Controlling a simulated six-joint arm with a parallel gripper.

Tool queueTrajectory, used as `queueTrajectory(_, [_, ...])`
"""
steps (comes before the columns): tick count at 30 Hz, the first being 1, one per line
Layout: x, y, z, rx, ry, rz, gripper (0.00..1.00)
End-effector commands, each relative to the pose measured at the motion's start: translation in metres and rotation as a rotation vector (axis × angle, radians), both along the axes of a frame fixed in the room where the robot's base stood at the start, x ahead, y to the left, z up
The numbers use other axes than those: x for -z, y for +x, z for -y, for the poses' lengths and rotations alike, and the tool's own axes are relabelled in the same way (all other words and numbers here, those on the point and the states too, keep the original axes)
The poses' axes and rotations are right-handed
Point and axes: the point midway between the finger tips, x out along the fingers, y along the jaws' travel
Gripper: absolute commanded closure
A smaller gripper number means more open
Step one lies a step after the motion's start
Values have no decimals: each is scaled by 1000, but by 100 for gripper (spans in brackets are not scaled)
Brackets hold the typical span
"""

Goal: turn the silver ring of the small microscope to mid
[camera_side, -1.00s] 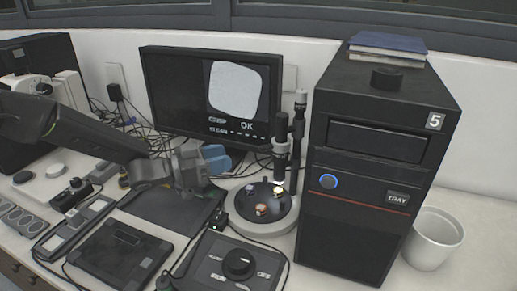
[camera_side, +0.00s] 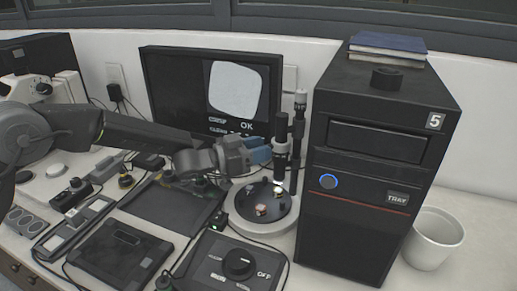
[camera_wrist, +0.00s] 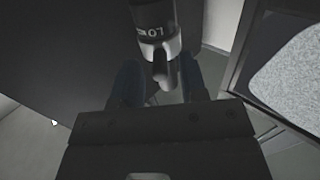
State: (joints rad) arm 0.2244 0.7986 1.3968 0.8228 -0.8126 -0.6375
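The small microscope (camera_side: 282,134) is a slim black upright tube over a round black stage (camera_side: 283,212) with a pale rim, in front of the monitor. In the wrist view its tube end carries the white letters "LO", and just below them is the silver ring (camera_wrist: 150,50) with a small lever pointing down in the picture. My gripper (camera_side: 262,152) is level with the tube, its blue fingertips just left of it in the side view. In the wrist view the dark blue fingers stand apart on either side of the silver ring, open and empty. Contact cannot be told.
A tall black tower (camera_side: 368,165) stands close to the right of the microscope. The monitor (camera_side: 165,90) showing "OK" is behind. A control box with a black knob (camera_side: 238,264) and a dark flat pad (camera_side: 165,215) lie in front. Small specimens sit on the stage.

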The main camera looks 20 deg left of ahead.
Motion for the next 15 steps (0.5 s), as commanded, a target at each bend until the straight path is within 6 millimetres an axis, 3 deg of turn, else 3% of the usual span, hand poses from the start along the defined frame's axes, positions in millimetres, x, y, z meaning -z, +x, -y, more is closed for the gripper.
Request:
queueTrajectory(12, [0, 0, 0, 0, 0, 0, 100])
queueTrajectory(15, [0, 0, 0, 0, 0, 0, 100])
